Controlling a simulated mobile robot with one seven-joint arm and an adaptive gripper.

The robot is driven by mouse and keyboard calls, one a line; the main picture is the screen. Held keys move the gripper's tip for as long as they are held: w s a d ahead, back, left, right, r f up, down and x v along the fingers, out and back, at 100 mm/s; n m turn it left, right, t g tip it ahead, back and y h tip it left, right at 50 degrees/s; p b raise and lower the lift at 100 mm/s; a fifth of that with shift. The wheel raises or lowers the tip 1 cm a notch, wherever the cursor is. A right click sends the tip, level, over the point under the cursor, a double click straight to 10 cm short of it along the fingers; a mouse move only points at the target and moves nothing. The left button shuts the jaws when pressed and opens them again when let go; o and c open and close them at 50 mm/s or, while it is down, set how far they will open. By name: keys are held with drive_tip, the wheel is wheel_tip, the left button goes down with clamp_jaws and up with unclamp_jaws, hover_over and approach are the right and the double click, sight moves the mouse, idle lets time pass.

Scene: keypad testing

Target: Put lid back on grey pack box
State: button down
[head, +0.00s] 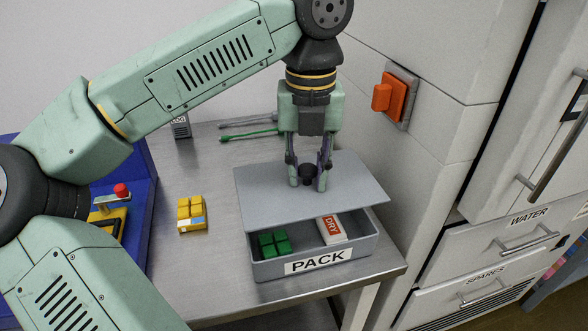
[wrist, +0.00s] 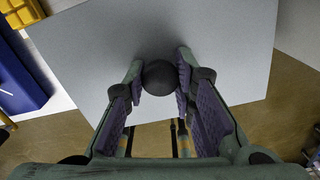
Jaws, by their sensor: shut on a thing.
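The grey pack box (head: 265,271) stands on the metal table near its front right corner, its white PACK label facing front. A green keypad block (head: 274,243) and a white packet marked DRY (head: 331,229) lie inside it. The flat grey lid (head: 343,186) is over the back part of the box and looks tilted, leaving the front open. My gripper (head: 308,183) points down and is shut on the lid's dark round knob (wrist: 160,77). The wrist view shows the knob between both fingers and the lid (wrist: 230,45) below. Whether the lid touches the box's rear rim is hidden.
A yellow keypad block (head: 190,214) lies on the metal table (head: 190,270) left of the box. Green and grey tools (head: 248,134) lie behind. An orange switch (head: 391,96) is on the right wall, beside drawers (head: 490,245).

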sight(308, 189)
drive_tip(key=shift+s+d+f, duration=0.1)
drive_tip(key=shift+s+d, duration=0.05)
drive_tip(key=shift+s, duration=0.3)
drive_tip(key=shift+f+b, duration=2.4)
drive_tip(key=shift+f, duration=0.7)
drive_tip(key=shift+f+b, duration=0.15)
drive_tip(key=shift+b, duration=0.2)
drive_tip(key=c, duration=1.2)
unclamp_jaws()
drive_tip(key=shift+c, duration=0.2)
drive_tip(key=shift+o, duration=0.2)
drive_tip(key=o, duration=0.4)
drive_tip(key=shift+o, duration=0.2)
